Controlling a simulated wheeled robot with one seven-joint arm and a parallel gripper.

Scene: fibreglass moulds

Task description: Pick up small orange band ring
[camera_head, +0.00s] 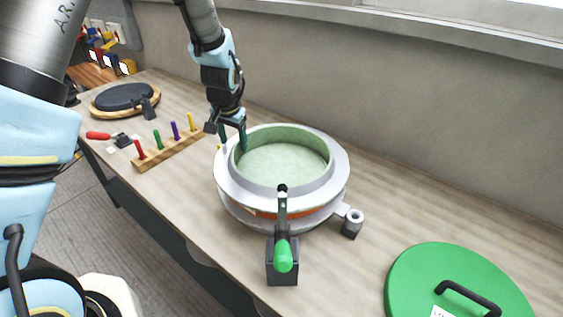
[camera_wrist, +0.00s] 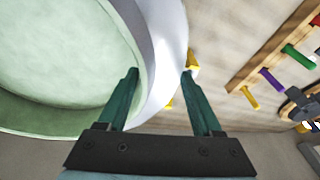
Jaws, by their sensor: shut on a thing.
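The orange band ring (camera_head: 338,160) is a round, pale grey-white mould with a green inside, standing on the bench in the head view. A strip of its orange band (camera_head: 265,214) shows below the wide upper rim; the rest is hidden. My gripper (camera_head: 232,138) is at its far left edge, pointing down. In the wrist view my gripper (camera_wrist: 163,85) has one green finger on the inner side and one on the outer side of the white rim (camera_wrist: 160,45). It is shut on this rim. I cannot tell whether the ring is raised.
A green toggle clamp (camera_head: 283,255) stands at the ring's front and a grey post (camera_head: 352,223) at its right. A wooden rack (camera_head: 168,151) with coloured pegs is to the left. A green lid (camera_head: 430,275) lies front right. Bench is clear at right behind the lid.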

